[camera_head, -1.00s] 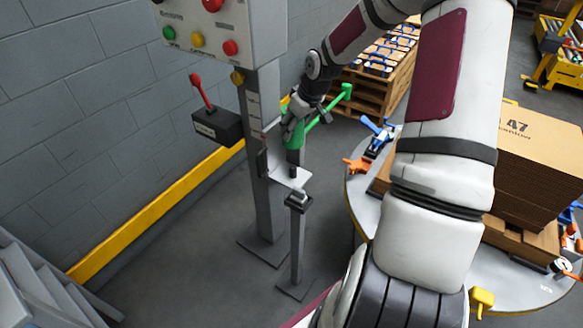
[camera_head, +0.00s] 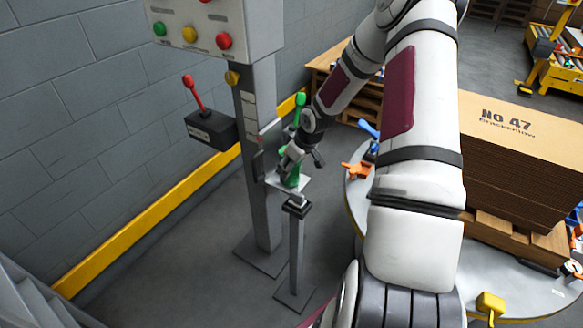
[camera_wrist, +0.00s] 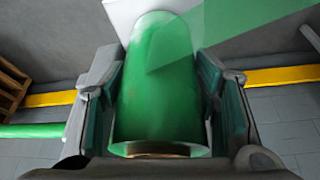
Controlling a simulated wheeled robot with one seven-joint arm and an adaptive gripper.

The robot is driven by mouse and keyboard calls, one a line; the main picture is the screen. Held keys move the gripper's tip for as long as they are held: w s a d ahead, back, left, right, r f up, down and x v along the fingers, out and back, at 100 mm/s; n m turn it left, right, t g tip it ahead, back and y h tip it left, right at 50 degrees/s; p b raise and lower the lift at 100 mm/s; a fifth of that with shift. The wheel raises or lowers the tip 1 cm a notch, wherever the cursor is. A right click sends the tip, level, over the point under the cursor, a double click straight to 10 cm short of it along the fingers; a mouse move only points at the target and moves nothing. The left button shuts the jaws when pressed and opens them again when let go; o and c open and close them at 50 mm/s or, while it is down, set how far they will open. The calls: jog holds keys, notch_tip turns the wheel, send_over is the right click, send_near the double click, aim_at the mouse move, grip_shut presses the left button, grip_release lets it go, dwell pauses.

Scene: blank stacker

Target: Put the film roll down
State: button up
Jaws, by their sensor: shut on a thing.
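My gripper (camera_head: 291,159) is shut on the green film roll (camera_wrist: 157,95), with one finger on each side of it in the wrist view. A translucent green sheet runs from the roll to the upper right there. In the head view the roll (camera_head: 289,179) is upright and mostly behind my fingers, low at the pale shelf (camera_head: 303,185) on the grey column. The roll's lower end looks at or just above this shelf; I cannot tell whether it touches.
A thin post (camera_head: 296,250) stands in front of the shelf. At right, a round table (camera_head: 520,295) holds stacked cardboard (camera_head: 510,150). A green-knobbed bar (camera_head: 299,108) rises behind my gripper.

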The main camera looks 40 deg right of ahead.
jog(key=shift+f, duration=0.1)
jog(key=o, duration=1.5)
jog(key=s+a+r+g+h+p, duration=0.1)
jog(key=s+a+r, duration=0.1)
jog(key=s+r, duration=0.35)
jog(key=s+a+r+g+p, duration=0.1)
jog(key=s+a+r+p, duration=0.15)
jog(key=r, duration=0.65)
jog(key=s+a+r+g+h+p, duration=0.1)
jog(key=s+a+r, duration=0.15)
jog(key=r, duration=0.55)
jog(key=s+a+r+m+h, duration=0.1)
jog(key=s+a+r, duration=0.6)
jog(key=s+r, duration=0.25)
jog(key=s+a+r, duration=0.1)
jog(key=s+a, duration=0.2)
jog(key=s, duration=0.3)
jog(key=s+a+r+y, duration=0.1)
jog(key=s+a, duration=0.3)
jog(key=s, duration=0.2)
jog(key=s+a+r+m+y, duration=0.1)
jog(key=s+a, duration=0.2)
jog(key=s, duration=0.3)
jog(key=shift+a+r, duration=0.2)
jog(key=shift+r, duration=0.1)
